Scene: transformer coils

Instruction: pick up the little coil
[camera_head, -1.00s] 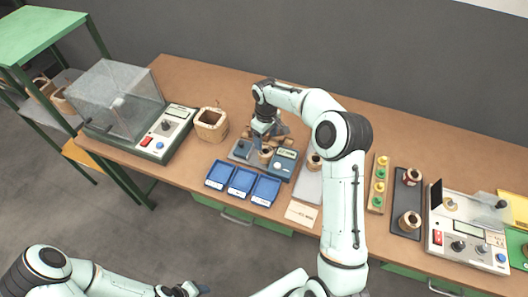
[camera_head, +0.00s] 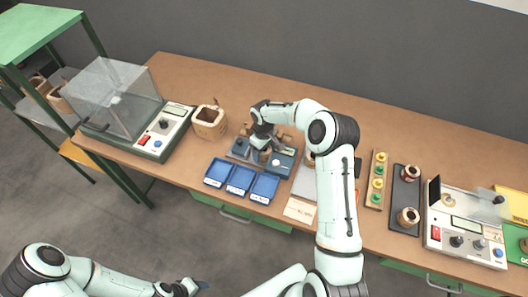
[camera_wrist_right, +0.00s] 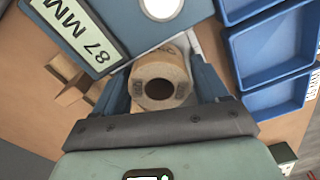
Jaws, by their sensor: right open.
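A small tan coil (camera_wrist_right: 161,82) with a dark round hole stands between the fingers of my right gripper (camera_wrist_right: 163,70) in the right wrist view. The fingers are open, one on each side of it; contact cannot be told. In the head view my right gripper (camera_head: 266,146) is low over the blue measuring device (camera_head: 284,164), and the coil (camera_head: 265,155) is mostly hidden by it. In the right wrist view the device's display (camera_wrist_right: 75,22) reads 87 MM. My left gripper (camera_head: 184,289) is at the bottom edge, away from the table; its jaws are unclear.
Three blue trays (camera_head: 240,193) stand just in front of the device. A wooden box (camera_head: 209,133) and a machine with a clear cover (camera_head: 118,108) are to the left. To the right are a peg strip (camera_head: 377,182), a dark tray with two coils (camera_head: 405,190) and a tester (camera_head: 465,232).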

